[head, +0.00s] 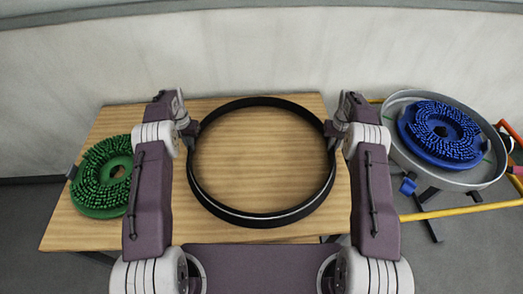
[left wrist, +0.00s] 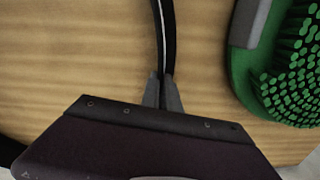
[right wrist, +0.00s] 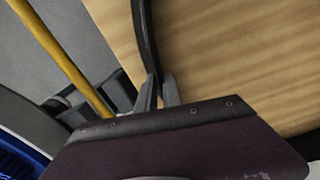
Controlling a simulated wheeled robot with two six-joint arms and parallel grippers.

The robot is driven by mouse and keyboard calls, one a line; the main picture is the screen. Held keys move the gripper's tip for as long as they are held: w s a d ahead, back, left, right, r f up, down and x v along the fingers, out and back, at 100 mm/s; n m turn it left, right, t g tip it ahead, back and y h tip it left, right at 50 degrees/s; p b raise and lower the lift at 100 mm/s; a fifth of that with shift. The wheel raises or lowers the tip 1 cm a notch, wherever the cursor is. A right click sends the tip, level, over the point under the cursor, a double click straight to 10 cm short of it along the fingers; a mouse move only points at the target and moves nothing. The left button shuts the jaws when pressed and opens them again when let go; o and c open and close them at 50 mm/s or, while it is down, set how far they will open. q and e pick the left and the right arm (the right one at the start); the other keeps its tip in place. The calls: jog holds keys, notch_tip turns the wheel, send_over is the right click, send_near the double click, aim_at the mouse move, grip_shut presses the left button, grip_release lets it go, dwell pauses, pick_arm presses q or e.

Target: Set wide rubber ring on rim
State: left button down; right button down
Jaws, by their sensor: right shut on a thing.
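The wide rubber ring (head: 262,219), a large black hoop, is level over the wooden table between my arms. I cannot tell whether it touches the table. My left gripper (head: 192,128) is at its left side, and in the left wrist view the fingers (left wrist: 162,95) close on either side of the ring's band (left wrist: 167,40). My right gripper (head: 331,130) is shut on its right side, and the right wrist view shows the band (right wrist: 146,40) between the fingers (right wrist: 158,92). A round grey metal housing with a raised rim (head: 450,182) stands at the right.
A green bristle brush (head: 92,208) lies on the left of the table (head: 150,235). A blue bristle brush (head: 440,130) sits inside the grey housing. Orange and yellow frame bars (head: 470,208) run beside and below it. A pale wall (head: 260,50) stands behind the table.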

pick_arm(q)
jog(key=shift+d+r, duration=0.1)
jog(key=shift+d, duration=0.15)
pick_arm(e)
jog(key=shift+a, duration=0.3)
